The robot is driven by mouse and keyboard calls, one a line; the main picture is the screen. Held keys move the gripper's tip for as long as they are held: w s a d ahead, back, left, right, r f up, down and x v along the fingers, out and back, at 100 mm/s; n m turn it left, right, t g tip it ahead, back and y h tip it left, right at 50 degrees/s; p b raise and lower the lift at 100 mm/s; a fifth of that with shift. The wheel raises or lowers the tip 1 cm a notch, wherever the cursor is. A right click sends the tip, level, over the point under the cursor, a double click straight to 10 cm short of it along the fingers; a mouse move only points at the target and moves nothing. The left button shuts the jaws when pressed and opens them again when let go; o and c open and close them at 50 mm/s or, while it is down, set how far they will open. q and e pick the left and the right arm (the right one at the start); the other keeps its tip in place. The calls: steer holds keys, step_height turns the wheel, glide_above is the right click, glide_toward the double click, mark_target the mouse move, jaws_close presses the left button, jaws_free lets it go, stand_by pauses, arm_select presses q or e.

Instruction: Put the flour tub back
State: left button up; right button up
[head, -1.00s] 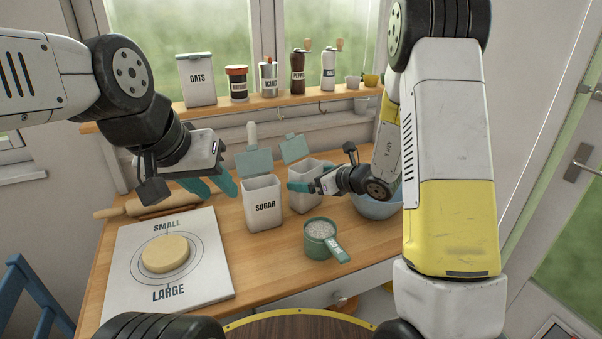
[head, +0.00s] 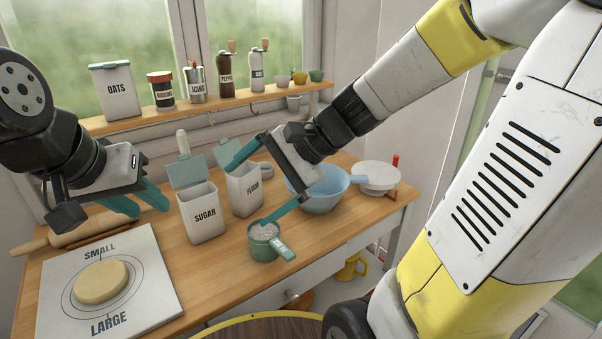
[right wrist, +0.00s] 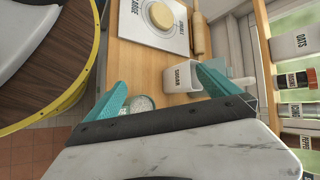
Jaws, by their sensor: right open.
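The white flour tub (head: 245,192) stands upright on the wooden worktop, its teal lid (head: 228,155) raised. My right gripper (head: 262,184) is open and empty. In the head view it is in front of and above the tub's right side, one finger by the lid and the other above the measuring cup. The right wrist view shows its spread fingers (right wrist: 160,92) with nothing between them; I cannot make out the flour tub there. My left gripper (head: 138,202) is open and empty, above the rolling pin.
The sugar tub (head: 202,215) stands open just left of the flour tub. A green measuring cup (head: 264,246) with white contents is in front. A blue bowl (head: 325,195) is right. A board with dough (head: 100,282) lies left. Jars, including oats (head: 115,92), line the shelf (head: 150,118).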

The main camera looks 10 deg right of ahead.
steer(key=s+d+r+n+t+h, duration=0.1)
steer(key=s+d+n+h, duration=0.1)
steer(key=d+n+h, duration=0.1)
steer(key=s+d+r+n+t+h, duration=0.2)
steer(key=s+d+n+h, duration=0.1)
steer(key=d+n, duration=0.3)
steer(key=shift+s+d+r+h, duration=0.25)
steer(key=shift+d+h, duration=0.25)
steer(key=shift+d, duration=0.3)
